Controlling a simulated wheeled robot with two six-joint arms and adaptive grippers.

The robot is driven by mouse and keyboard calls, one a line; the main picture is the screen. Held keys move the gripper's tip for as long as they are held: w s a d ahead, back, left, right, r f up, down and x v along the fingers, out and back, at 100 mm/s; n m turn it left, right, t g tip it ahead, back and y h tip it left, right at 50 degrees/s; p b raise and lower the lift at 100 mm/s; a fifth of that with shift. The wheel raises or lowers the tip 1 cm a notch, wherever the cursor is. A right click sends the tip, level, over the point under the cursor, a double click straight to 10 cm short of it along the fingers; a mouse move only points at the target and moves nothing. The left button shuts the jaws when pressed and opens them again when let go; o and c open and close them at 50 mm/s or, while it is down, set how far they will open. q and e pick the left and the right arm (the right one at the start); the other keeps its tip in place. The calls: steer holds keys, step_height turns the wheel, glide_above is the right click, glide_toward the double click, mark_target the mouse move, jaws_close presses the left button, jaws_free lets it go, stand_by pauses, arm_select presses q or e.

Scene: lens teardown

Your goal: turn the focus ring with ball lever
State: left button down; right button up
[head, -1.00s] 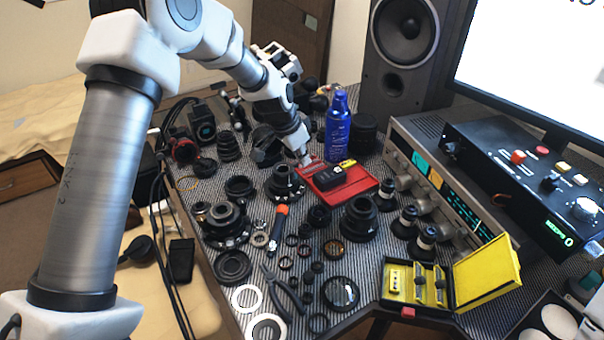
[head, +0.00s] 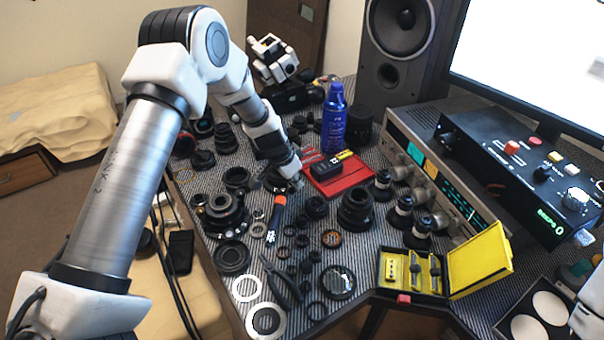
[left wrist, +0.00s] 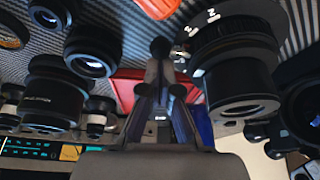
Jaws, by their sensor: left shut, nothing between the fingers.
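The lens with the focus ring (left wrist: 235,62) is a dark barrel with white marks, at the right of the left wrist view. A small black ball (left wrist: 160,47), which looks like the lever's end, shows just beyond my fingertips. I cannot tell whether they touch it. My left gripper (left wrist: 163,78) is shut and empty, pointing down beside the lens. In the head view my left gripper (head: 297,183) is low over the middle of the mat, and it hides most of that lens. My right gripper is not in view.
A red tray (head: 345,182) with a black box and a blue spray can (head: 335,118) stand behind the gripper. An orange-handled screwdriver (head: 276,215), another lens (head: 355,208) and several loose rings crowd the front. A yellow case (head: 480,268) is open at the front right.

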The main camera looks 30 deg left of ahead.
mark_target(288, 190)
arm_select(q)
steer(key=shift+w, duration=0.1)
steer(key=shift+f+b, duration=0.15)
steer(key=shift+b, duration=0.25)
steer(key=m+b, duration=0.1)
steer(key=b, duration=0.1)
steer(key=s+m+b, duration=0.1)
steer(key=b, duration=0.2)
steer(key=shift+s+a+f+h, duration=0.2)
steer(key=shift+a+f+h, duration=0.1)
steer(key=shift+a+f, duration=0.1)
steer(key=shift+s+a+r+m+g, duration=0.3)
steer(key=shift+s+a+r+m, duration=0.15)
steer(key=shift+s+a+m, duration=0.15)
steer(key=shift+s+a+r, duration=0.1)
steer(key=shift+s, duration=0.1)
steer(key=shift+w, duration=0.1)
